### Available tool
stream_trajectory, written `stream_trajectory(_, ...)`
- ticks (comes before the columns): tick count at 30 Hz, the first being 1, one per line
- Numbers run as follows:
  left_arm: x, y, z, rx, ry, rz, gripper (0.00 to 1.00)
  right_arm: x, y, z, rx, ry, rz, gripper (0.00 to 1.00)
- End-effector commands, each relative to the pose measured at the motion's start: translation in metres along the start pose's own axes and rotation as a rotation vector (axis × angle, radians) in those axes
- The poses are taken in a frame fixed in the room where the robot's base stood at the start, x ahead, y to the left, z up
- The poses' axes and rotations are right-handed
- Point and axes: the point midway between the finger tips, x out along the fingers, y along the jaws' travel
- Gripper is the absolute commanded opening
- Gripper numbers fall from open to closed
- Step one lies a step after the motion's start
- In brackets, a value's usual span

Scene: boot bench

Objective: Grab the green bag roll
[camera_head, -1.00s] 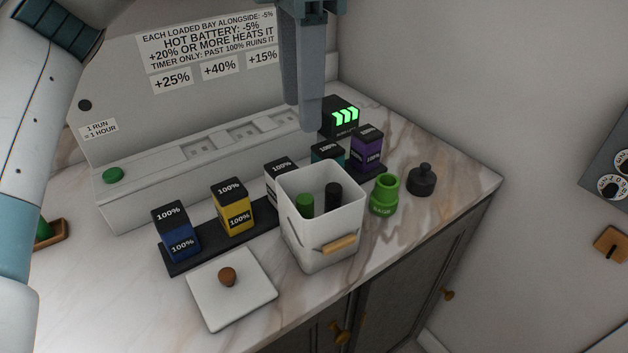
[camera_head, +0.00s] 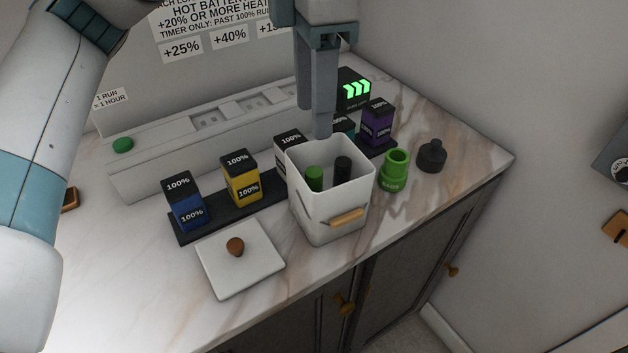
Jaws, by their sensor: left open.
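A green roll (camera_head: 314,178) stands inside a white square bin (camera_head: 329,213) with a wooden handle, beside a black roll (camera_head: 342,169). Only their upper parts show above the bin's front wall. My left gripper (camera_head: 314,121) points down from the top of the view, open and empty. Its nearer fingertip appears close to the bin's back rim, above and apart from the green roll. A green open-topped holder (camera_head: 394,172), labelled "BAGS", stands on the counter to the right of the bin. My right gripper is not in view.
A white lid (camera_head: 262,272) with a brown knob lies in front. Blue (camera_head: 186,204), yellow (camera_head: 241,177) and other battery blocks stand on a dark strip (camera_head: 210,227) behind the bin. A black cap (camera_head: 431,156) is at the right. The marble counter's front right is clear.

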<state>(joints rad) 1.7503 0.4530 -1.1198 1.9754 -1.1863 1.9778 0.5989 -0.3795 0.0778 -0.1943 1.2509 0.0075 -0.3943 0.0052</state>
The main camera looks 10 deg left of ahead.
Motion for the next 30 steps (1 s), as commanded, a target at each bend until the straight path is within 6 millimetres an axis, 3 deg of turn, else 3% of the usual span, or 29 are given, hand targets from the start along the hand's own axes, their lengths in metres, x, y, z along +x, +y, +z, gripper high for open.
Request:
stream_trajectory(6,0.038,0.0,-0.001,0.0,0.003,-0.001,0.44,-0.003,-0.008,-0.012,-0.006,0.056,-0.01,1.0)
stream_trajectory(12,0.061,0.0,0.0,0.0,0.001,0.0,0.44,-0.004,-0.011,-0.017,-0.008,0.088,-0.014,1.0)
stream_trajectory(30,0.074,0.001,0.001,0.0,0.002,-0.002,0.44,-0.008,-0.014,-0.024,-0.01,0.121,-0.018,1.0)
